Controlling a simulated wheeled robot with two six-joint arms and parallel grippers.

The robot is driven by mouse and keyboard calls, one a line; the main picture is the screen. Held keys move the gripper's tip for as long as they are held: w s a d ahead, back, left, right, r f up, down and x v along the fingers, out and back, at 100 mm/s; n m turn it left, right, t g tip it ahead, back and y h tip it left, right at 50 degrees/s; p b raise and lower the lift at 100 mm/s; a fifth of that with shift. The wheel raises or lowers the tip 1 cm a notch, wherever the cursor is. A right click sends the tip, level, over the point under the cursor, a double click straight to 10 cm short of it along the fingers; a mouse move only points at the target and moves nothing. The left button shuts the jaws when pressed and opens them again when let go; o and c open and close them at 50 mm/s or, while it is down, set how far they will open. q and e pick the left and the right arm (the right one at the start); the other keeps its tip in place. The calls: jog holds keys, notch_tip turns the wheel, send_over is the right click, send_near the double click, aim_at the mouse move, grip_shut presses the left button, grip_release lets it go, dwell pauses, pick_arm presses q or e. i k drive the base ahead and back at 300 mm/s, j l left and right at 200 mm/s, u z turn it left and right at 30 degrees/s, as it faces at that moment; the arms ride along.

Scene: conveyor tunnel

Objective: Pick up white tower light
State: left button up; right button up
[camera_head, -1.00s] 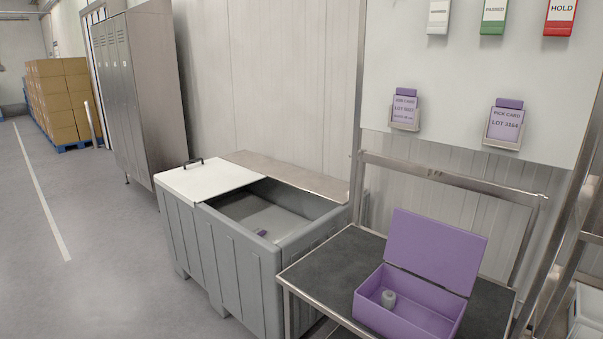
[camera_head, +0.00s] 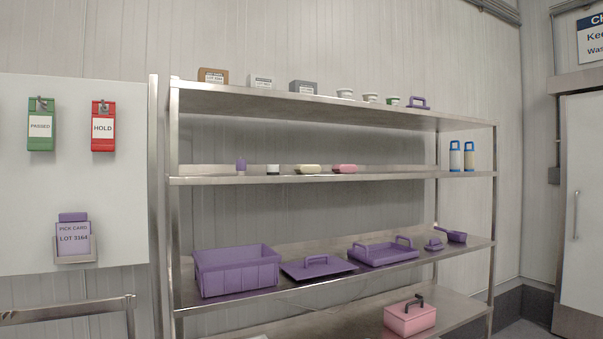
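No object here is plainly marked as a tower light. On the shelf second from the top, at the right end, stands an upright item with a white body, blue loop top and blue base (camera_head: 454,157). A similar yellowish one with blue ends (camera_head: 468,157) stands close beside it. Further left on that shelf is a small white cylinder with a dark base (camera_head: 273,169). I cannot tell which is the tower light. Neither gripper is in view.
The steel shelf rack (camera_head: 350,178) fills the middle. Lower shelves hold a purple bin (camera_head: 237,272), a purple lid (camera_head: 319,267), a purple tray (camera_head: 382,254) and a pink box (camera_head: 409,318). A white card board (camera_head: 75,180) is at left, a door (camera_head: 580,210) at right.

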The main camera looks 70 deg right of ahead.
aim_at(271, 170)
jog(key=z, duration=2.05)
jog(key=i+l, duration=0.15)
jog(key=l+z, duration=0.05)
jog(key=l, duration=0.05)
